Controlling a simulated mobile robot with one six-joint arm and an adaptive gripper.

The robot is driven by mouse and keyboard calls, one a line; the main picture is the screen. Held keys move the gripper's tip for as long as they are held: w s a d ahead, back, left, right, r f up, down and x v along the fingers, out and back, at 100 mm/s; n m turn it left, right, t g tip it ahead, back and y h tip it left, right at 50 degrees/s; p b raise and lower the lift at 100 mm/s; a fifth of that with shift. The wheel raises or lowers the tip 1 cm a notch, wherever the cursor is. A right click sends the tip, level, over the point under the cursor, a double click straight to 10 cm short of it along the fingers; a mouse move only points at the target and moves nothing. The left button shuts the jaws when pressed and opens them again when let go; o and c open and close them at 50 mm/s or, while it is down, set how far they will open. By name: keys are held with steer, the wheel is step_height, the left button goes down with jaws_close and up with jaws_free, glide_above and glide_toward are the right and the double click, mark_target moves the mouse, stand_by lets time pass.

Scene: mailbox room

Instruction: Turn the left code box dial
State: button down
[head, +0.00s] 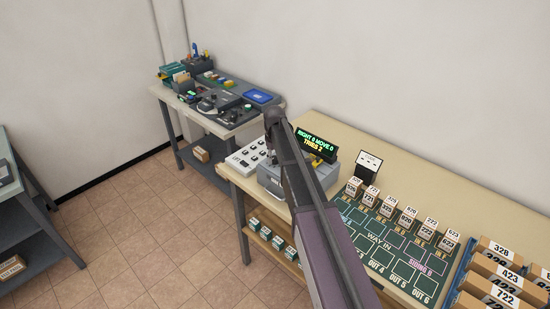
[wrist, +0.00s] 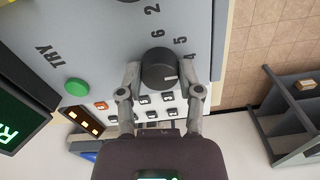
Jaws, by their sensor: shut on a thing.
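The code box (head: 268,177) is a grey box on the bench, partly hidden behind my arm in the head view. In the wrist view its grey face (wrist: 100,35) fills the upper left. A dark round dial (wrist: 158,68) with a short white mark stands on that face, with printed numbers around it. My gripper (wrist: 160,72) is shut on this dial, one finger on each side. The white mark points to the right in the wrist view. My gripper is hidden in the head view.
A green button (wrist: 77,87) sits beside the word TRY. A display (head: 316,142) reads RIGHT 0 MOVE 0, TRIES 2. A white keyed panel (head: 248,155) lies left of the box. A green board (head: 395,250) with small numbered boxes lies to the right.

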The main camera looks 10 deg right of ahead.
steer(key=shift+c, duration=1.3)
jaws_free()
steer(key=shift+m, duration=0.4)
